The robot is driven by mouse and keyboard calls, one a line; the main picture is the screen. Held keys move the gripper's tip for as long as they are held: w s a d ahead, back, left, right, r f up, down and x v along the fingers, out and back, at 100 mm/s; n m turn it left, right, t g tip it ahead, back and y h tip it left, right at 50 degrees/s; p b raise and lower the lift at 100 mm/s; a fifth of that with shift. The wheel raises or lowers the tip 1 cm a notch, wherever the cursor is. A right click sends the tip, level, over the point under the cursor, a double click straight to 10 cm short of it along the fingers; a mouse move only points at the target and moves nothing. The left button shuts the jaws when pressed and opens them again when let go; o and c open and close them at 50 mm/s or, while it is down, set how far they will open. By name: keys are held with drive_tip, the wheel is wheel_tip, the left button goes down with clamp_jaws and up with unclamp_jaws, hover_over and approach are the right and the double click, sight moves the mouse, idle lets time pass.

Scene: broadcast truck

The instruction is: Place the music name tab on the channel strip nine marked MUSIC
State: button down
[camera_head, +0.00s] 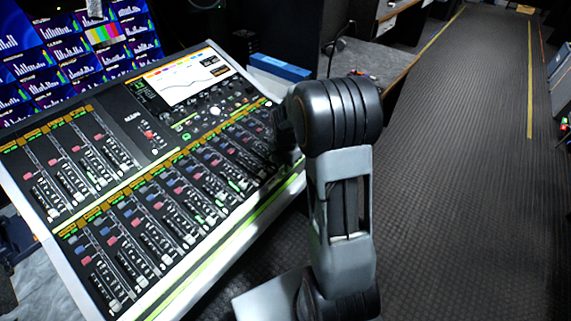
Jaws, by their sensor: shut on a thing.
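The mixing console (133,208) fills the left half of the head view, tilted, with two banks of channel strips. Orange-yellow label strips run along the tops of the fader banks; their lettering is too small to read, so I cannot pick out strip nine or MUSIC. My arm stands upright just right of the console. Its large dark joint covers the console's right end, and a dark part of the arm reaches left over that edge. My gripper's fingers are hidden behind the arm. The music name tab is not visible.
A wall of monitors (60,55) stands behind the console at upper left. A blue box (281,67) lies beyond the console's back right corner. A grey desk (372,62) with small items is behind my arm. The dark floor (470,180) on the right is clear.

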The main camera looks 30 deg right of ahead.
drive_tip(key=shift+f, duration=0.15)
drive_tip(key=c, duration=1.1)
unclamp_jaws()
drive_tip(key=shift+o, duration=0.2)
drive_tip(key=shift+w+r, duration=0.1)
drive_tip(key=shift+r, duration=0.5)
wheel_tip(320, 180, up, 10)
drive_tip(key=s+a+r+m+t, duration=0.1)
drive_tip(key=s+a+m, duration=0.4)
drive_tip(key=s+m, duration=0.3)
drive_tip(key=s+a+r+m+t, duration=0.1)
drive_tip(key=s+a+m, duration=0.3)
drive_tip(key=s+m, duration=0.4)
drive_tip(key=shift+a+r+m+t+p, duration=0.4)
drive_tip(key=shift+m+t, duration=0.3)
drive_tip(key=shift+m, duration=2.8)
